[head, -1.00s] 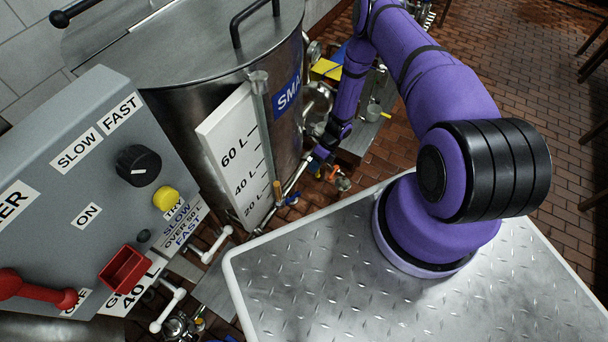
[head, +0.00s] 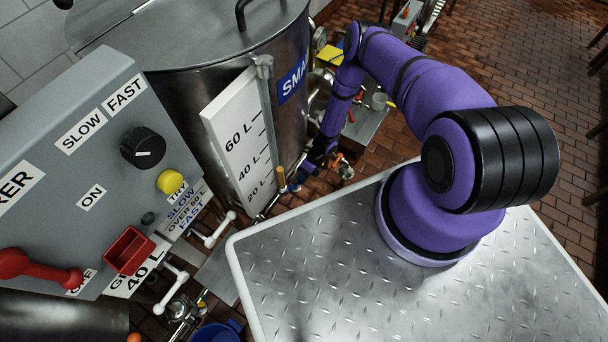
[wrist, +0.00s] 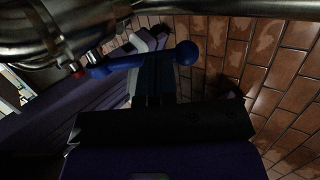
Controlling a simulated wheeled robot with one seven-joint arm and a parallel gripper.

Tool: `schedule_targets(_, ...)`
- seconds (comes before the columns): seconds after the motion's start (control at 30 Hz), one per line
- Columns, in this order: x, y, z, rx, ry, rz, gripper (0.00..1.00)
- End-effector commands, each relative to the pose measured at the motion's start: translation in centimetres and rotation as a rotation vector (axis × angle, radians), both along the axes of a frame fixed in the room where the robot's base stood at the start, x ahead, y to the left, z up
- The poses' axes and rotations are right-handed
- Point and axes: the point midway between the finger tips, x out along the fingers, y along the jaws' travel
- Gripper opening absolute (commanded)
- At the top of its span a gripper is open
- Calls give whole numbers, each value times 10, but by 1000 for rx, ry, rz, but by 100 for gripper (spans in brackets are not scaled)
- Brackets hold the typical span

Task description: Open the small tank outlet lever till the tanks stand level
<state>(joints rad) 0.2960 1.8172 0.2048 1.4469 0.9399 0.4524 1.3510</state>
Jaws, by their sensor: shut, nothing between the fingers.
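The small tank (head: 205,100) is a steel drum with a blue label, partly hidden by a white gauge board (head: 228,130) marked 20, 40 and 60 L. An orange-brown piece (head: 281,178) shows low in the gauge's tube, near the 20 L mark. In the wrist view a blue lever (wrist: 128,62) with a ball end lies across the view, just beyond my fingers. I take it for the small tank's outlet lever; in the head view a blue spot (head: 292,187) shows low by the tank. My gripper (wrist: 153,80) is shut and empty, close to the lever; contact is unclear.
A grey control panel (head: 70,170) with a black knob (head: 142,148), yellow button (head: 170,181) and red lever (head: 40,268) stands at left. White-handled valves (head: 220,230) sit below it. Steel pipework (wrist: 50,25) crowds the wrist view's upper left. Brick floor (wrist: 235,60) is clear at right.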

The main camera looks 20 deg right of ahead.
Motion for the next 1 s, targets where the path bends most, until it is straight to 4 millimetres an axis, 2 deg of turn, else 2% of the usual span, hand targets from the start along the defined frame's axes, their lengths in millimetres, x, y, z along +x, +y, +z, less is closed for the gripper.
schedule_targets(0.47, 0, 0, -3, 0, 1, 1, 0)
schedule_targets(1.0, -6, 9, -30, 1, 0, 2, 0)
